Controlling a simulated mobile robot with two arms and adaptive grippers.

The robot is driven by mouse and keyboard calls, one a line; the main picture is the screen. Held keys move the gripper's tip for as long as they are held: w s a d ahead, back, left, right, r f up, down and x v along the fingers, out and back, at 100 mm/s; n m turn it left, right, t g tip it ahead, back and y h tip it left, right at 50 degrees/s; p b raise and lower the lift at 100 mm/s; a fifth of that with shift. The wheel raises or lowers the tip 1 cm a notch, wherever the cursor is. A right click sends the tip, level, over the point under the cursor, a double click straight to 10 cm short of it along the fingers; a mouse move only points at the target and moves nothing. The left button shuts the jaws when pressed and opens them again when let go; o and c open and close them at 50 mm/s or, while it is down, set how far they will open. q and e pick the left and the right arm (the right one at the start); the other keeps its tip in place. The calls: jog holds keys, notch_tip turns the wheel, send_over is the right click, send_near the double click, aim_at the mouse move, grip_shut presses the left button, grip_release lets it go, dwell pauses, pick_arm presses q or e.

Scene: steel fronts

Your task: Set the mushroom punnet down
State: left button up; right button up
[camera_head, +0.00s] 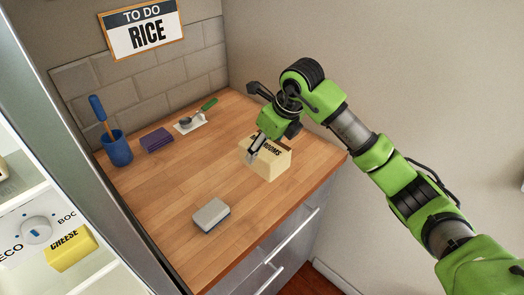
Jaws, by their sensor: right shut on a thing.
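The mushroom punnet (272,161) is a cream box with dark lettering on it, at the right part of the wooden counter (165,205). My right gripper (252,153) is shut on it from above and behind, with a finger against its left side. The punnet is at or just above the counter top; I cannot tell whether it touches. The gripper hides part of its upper left. My left gripper does not show.
A grey sponge-like block (211,214) lies near the counter's front. The open fridge holds cheese (72,250) at left. The middle counter is clear.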

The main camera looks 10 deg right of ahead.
aim_at(264, 148)
jog(key=w+f, duration=0.2)
jog(key=f, duration=0.1)
jog(key=shift+w+d+p, duration=0.15)
jog(key=shift+w+p, duration=0.15)
jog(key=shift+p, duration=0.05)
notch_tip(264, 148, down, 2)
jog(key=shift+f+p, duration=0.1)
jog(key=shift+p, duration=0.7)
jog(key=shift+f, duration=0.4)
jog(key=shift+f, duration=0.15)
jog(key=o, duration=1.3)
jog(key=shift+c, duration=0.2)
